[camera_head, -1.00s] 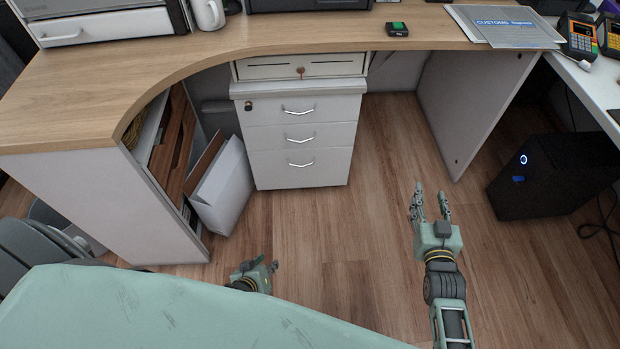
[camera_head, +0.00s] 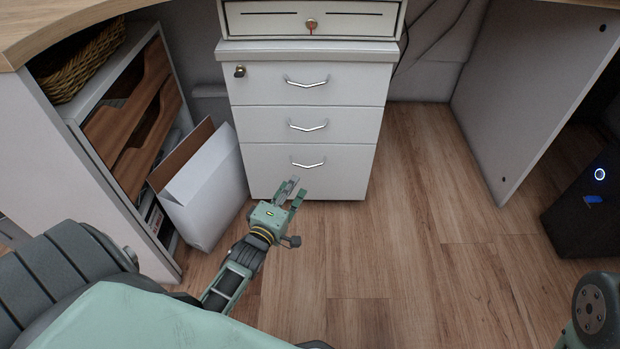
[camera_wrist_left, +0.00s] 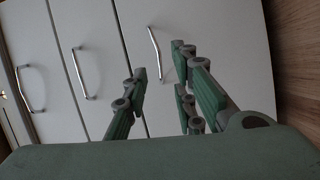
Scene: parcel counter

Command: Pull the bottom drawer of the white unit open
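The white unit (camera_head: 309,85) stands under the counter with three drawers, all shut. Its bottom drawer (camera_head: 272,170) has a silver bar handle (camera_head: 307,164). My left gripper (camera_head: 294,189) is open and empty in front of the bottom drawer, just below its handle in the head view. In the left wrist view the bottom drawer's handle (camera_wrist_left: 154,53) shows ahead, between the spread fingers of the left gripper (camera_wrist_left: 160,68), and looks apart from them. My right gripper is out of view; only part of my right arm shows at the lower right.
A white open box (camera_head: 207,190) leans close left of the unit, beside a shelf with wooden fronts (camera_head: 135,110). A black computer case (camera_head: 585,215) stands at right. The floor (camera_head: 420,210) before the unit is clear.

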